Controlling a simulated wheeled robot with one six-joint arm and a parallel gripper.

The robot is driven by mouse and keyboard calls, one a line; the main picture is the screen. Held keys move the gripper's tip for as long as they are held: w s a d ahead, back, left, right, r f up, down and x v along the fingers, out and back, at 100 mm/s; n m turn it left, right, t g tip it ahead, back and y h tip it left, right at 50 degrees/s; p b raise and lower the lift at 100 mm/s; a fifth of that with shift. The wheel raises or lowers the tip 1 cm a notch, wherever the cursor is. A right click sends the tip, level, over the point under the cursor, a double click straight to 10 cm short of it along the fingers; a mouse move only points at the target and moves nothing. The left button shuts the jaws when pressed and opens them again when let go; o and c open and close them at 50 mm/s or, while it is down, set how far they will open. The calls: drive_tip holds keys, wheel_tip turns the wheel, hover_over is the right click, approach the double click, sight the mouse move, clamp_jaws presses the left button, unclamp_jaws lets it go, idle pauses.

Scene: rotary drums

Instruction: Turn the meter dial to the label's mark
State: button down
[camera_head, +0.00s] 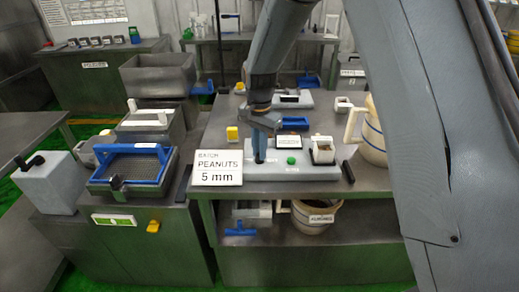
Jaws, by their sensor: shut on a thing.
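A white label (217,168) reading "BATCH PEANUTS 5 mm" stands at the front left corner of the steel table. Right of it is a grey meter panel (316,174) with a green button and a dark display. My gripper (261,148) comes down from above onto the panel's left part, with its fingers pointing down. It is shut on a dark dial (259,161), mostly hidden by the fingers. The dial's pointer and scale marks are too small or covered to read.
A small white container (322,150) sits at the panel's right end, with a cream jug (373,138) beyond it. A yellow block (232,133) lies behind the label. A blue-framed sieve (131,165) stands on the left machine. My arm covers the right side.

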drive_tip(key=m, duration=0.5)
drive_tip(key=shift+w+r+m+p, duration=0.1)
drive_tip(key=shift+r+m+p, duration=0.05)
drive_tip(key=shift+m+p, duration=0.2)
drive_tip(key=m, duration=0.5)
drive_tip(key=shift+m, duration=0.25)
drive_tip(key=c, duration=1.8)
unclamp_jaws()
wheel_tip(320, 180, up, 8)
drive_tip(key=shift+f+b, duration=0.15)
drive_tip(key=shift+b, duration=0.8)
